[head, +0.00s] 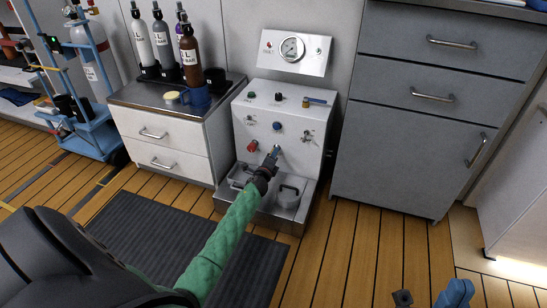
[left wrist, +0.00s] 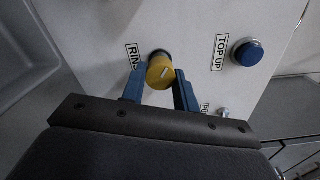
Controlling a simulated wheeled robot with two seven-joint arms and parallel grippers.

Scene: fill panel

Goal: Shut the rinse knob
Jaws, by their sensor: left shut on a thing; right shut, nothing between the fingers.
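The rinse knob (left wrist: 160,72) is a yellow round knob with a pale line on its face, beside a label reading "RIN" before it is cut off. In the left wrist view, the blue fingers of my left gripper (left wrist: 159,88) are on either side of it, shut on it. In the head view my left gripper (head: 273,157) is at the front of the white panel box (head: 310,119), and the knob is mostly hidden there. My right gripper (head: 455,292) shows at the bottom right, shut and empty, away from the panel.
A blue knob labelled "TOP UP" (left wrist: 248,52) is right of the rinse knob. A red knob (head: 252,146) is on the panel left of my left gripper. A metal tray with a lidded pot (head: 289,192) is below. A gauge plate (head: 296,52) is above. Grey drawers (head: 420,120) stand right.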

